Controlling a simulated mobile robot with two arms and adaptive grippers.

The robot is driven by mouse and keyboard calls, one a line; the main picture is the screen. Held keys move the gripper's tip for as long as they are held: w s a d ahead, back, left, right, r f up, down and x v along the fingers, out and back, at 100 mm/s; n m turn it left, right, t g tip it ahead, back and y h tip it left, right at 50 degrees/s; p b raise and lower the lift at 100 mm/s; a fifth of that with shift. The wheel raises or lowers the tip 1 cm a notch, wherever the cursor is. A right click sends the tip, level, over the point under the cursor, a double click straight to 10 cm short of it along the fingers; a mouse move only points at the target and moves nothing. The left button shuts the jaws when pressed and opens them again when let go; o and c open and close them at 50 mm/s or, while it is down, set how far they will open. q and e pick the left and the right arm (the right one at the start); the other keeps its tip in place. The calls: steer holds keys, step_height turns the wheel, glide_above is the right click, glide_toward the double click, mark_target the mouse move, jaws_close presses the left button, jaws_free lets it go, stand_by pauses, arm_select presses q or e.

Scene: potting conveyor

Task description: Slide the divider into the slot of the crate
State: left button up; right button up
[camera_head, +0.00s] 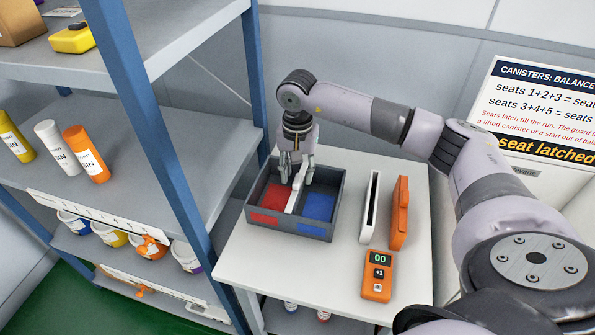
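The crate (288,226) is a dark grey open box on a white table, with a red floor (272,195) on its left side and a blue floor (320,207) on its right. The white divider (296,197) stands in the crate between the red and blue sides, running front to back. Whether it is fully down in the slot cannot be told. My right gripper (297,175) points down over the crate, its fingers apart on either side of the divider's rear part; it looks open. The slot is hidden. My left gripper is not in view.
Right of the crate on the white table (240,260) are a white holder with a dark slit (370,207), an orange block (399,213) and an orange counter device (377,276) reading 00. Blue-posted shelves (190,150) with canisters and tubs stand at left.

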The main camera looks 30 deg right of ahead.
steer(key=shift+r, duration=0.2)
step_height(320, 180, up, 12)
steer(key=shift+f, duration=0.2)
stand_by(0.3)
steer(key=shift+f, duration=0.1)
stand_by(0.4)
